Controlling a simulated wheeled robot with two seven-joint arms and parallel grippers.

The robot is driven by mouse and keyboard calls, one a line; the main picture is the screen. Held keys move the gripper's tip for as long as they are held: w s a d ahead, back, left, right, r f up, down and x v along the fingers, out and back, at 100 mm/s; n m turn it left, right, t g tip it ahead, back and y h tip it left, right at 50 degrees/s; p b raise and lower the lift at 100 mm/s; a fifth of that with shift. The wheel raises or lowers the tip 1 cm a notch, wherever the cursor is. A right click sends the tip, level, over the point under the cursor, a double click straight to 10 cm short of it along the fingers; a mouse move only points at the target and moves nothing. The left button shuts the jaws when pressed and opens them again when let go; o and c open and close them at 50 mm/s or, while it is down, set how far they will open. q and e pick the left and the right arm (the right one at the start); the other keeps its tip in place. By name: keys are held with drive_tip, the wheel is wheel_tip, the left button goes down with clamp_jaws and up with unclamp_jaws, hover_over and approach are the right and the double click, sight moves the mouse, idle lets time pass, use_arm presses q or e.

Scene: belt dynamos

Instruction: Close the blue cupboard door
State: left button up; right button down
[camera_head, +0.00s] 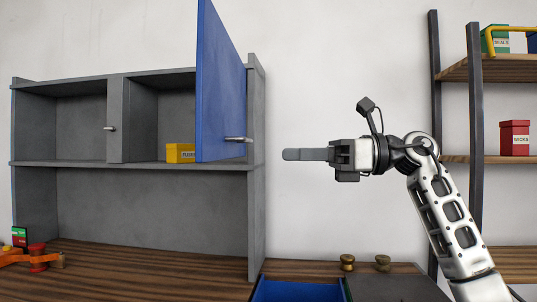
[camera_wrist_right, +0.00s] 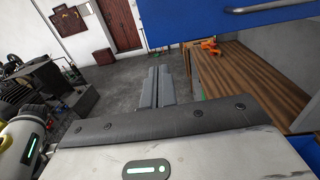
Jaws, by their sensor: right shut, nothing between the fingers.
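The blue cupboard door (camera_head: 222,95) stands open on the right part of the grey wall cupboard (camera_head: 257,190), sticking out towards me. Its metal bar handle (camera_head: 237,139) is near the lower edge. In the right wrist view the blue door (camera_wrist_right: 220,22) and its handle (camera_wrist_right: 262,7) fill the top right. My right gripper (camera_head: 286,155) is shut and empty, right of the door, pointing left, with a visible gap to the handle in the head view. Its fingers also show in the right wrist view (camera_wrist_right: 158,88). My left gripper is not in view.
A yellow box (camera_head: 180,153) stands in the cupboard, partly hidden by the door. A blue open drawer (camera_head: 298,291) is below, with two small knobs (camera_head: 347,262) (camera_head: 382,263) behind it. A shelf rack (camera_head: 474,120) stands at the right. Orange and red items (camera_head: 37,257) lie at lower left.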

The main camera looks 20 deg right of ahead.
sight(207, 154)
drive_tip(key=p+x, duration=0.2)
drive_tip(key=x, duration=1)
drive_tip(key=shift+w+a+p, duration=0.1)
drive_tip(key=shift+a+p, duration=0.15)
drive_tip(key=shift+p, duration=0.05)
